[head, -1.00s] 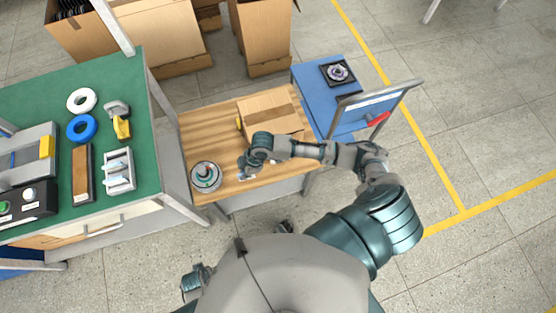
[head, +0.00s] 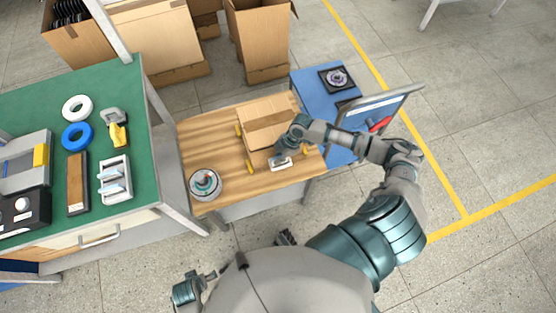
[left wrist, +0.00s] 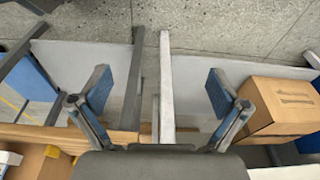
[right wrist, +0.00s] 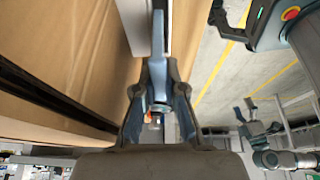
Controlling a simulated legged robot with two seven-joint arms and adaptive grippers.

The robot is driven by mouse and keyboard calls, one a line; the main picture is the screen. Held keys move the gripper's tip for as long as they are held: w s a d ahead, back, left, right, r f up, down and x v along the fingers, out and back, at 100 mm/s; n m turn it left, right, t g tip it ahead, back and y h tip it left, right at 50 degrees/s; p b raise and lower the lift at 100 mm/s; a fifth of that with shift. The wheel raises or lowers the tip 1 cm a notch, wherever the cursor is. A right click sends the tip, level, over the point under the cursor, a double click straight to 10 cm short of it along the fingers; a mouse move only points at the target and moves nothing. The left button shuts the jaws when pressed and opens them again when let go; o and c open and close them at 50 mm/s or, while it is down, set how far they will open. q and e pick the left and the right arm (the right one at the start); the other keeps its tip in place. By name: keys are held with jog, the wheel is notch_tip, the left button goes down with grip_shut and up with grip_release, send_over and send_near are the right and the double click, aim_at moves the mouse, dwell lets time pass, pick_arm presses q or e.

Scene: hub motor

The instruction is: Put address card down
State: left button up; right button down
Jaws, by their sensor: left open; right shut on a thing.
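My right gripper (head: 282,154) is shut on a small white card-like piece, the address card (head: 281,163). It is held over the right part of the wooden table, in front of the cardboard box. In the right wrist view, the shut fingers (right wrist: 160,88) grip a thin upright piece seen nearly edge-on. I cannot tell whether the card touches the table. My left gripper (left wrist: 160,100) is open and empty in its wrist view, its fingers wide apart.
A cardboard box (head: 266,121) stands on the wooden table (head: 215,143), with yellow pieces (head: 249,167) near it. A round motor hub (head: 205,184) sits at the table's front left. A blue cart (head: 310,83) adjoins on the right. The green bench (head: 42,105) is at left.

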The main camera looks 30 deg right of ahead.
jog(key=shift+s+d+f, duration=0.15)
jog(key=shift+s+f, duration=0.1)
jog(key=shift+f, duration=0.6)
jog(key=shift+s+d+f, duration=0.1)
jog(key=shift+d+f, duration=0.15)
jog(key=shift+d, duration=0.2)
jog(key=c, duration=1.3)
grip_release()
jog(key=shift+d+f, duration=0.1)
jog(key=shift+d, duration=0.1)
jog(key=shift+w+a+r, duration=0.2)
jog(key=shift+a, duration=0.2)
jog(key=shift+r, duration=0.25)
pick_arm(q)
jog(key=f, duration=0.1)
jog(key=f+p, duration=0.1)
jog(key=f, duration=0.1)
jog(key=s+f+p, duration=0.1)
jog(key=f, duration=0.1)
jog(key=shift+d+f, duration=0.2)
jog(key=shift+d, duration=0.05)
pick_arm(e)
jog(key=v, duration=1.1)
jog(key=shift+d+r, duration=0.15)
jog(key=shift+r, duration=0.2)
pick_arm(q)
jog(key=shift+d, duration=0.2)
pick_arm(e)
jog(key=shift+d+f, duration=0.1)
jog(key=shift+d, duration=0.1)
